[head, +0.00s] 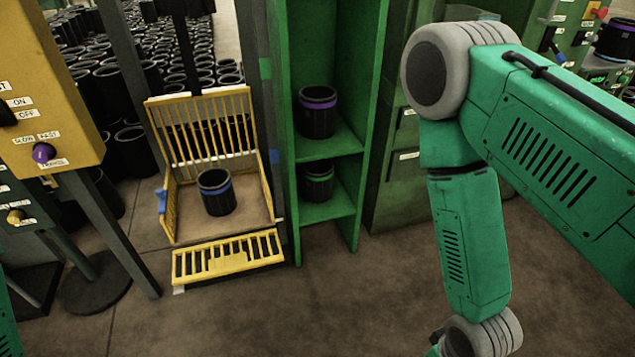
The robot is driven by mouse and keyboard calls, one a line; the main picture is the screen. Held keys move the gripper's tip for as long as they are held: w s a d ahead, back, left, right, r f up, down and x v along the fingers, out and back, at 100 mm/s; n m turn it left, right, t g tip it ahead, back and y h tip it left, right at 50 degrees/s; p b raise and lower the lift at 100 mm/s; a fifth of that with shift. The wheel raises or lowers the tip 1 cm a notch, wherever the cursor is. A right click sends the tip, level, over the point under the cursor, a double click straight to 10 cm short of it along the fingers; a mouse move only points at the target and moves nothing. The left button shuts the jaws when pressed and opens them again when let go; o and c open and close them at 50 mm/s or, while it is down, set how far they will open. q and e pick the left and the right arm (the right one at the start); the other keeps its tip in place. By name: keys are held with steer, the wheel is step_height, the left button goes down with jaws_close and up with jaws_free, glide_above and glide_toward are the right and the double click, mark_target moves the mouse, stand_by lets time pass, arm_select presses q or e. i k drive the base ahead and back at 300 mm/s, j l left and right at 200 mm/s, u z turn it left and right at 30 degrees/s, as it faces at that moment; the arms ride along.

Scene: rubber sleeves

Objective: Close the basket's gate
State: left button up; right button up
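The yellow basket (168,207) stands on the floor left of centre, with a tall barred back and low barred sides. Its gate (228,258), a yellow slatted panel at the front, is folded down and out, lying low before the basket floor. A black sleeve with a blue band (216,193) stands upright inside the basket. A blue piece (161,201) is on the basket's left side. My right arm comes in from the right and bends down to the bottom edge; its gripper is out of frame. My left gripper is not visible; only a green sliver shows at the lower left edge.
A green shelf (353,200) right of the basket holds a purple-banded sleeve (318,112) above another dark sleeve (318,182). A yellow control box (45,95) on a post stands at left. Many black sleeves crowd behind. The floor (300,310) in front is clear.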

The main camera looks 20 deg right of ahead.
mark_target(232, 263)
steer(key=i+j+u, duration=0.25)
steer(key=i+j, duration=0.3)
steer(key=i+j+u, duration=0.2)
steer(key=i+j, duration=0.25)
steer(key=i, duration=0.2)
